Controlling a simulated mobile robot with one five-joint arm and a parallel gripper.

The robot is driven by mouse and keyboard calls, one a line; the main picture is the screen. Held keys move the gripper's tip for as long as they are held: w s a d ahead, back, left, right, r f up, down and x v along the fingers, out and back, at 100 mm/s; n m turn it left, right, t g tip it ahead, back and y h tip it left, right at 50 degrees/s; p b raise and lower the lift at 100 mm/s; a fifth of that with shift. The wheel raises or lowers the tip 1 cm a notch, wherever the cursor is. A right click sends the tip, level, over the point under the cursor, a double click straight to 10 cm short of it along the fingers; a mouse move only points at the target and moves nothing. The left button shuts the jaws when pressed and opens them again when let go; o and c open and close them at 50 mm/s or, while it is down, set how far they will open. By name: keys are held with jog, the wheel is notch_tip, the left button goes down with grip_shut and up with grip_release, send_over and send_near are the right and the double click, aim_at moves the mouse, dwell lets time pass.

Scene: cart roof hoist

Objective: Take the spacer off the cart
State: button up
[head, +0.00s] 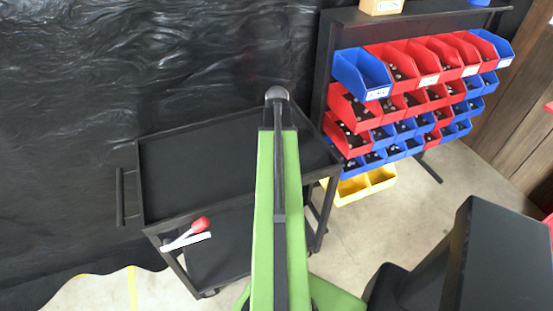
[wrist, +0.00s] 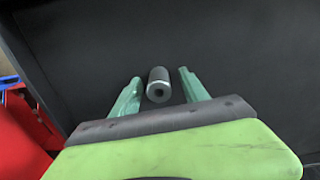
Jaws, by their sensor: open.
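The spacer (wrist: 158,86) is a small dark grey cylinder with a hole in its near end, lying on the cart's black top. My gripper (wrist: 155,83) is open in the wrist view. Its two green fingers stand one on each side of the spacer, with a gap showing on both sides. The black cart (head: 185,160) shows in the head view, and its top fills most of the wrist view (wrist: 235,55). In the head view my green arm reaches over the cart, and the spacer and fingertips are hidden.
A rack of red bins (head: 350,108) and blue bins (head: 362,73) stands right of the cart, with yellow bins (head: 382,178) low down. A red-and-white object (head: 198,226) is at the cart's front left. The cart handle (head: 120,197) is on the left. The top's left part is clear.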

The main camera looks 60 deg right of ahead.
grip_shut()
jog(key=shift+r, duration=0.1)
dwell(0.3)
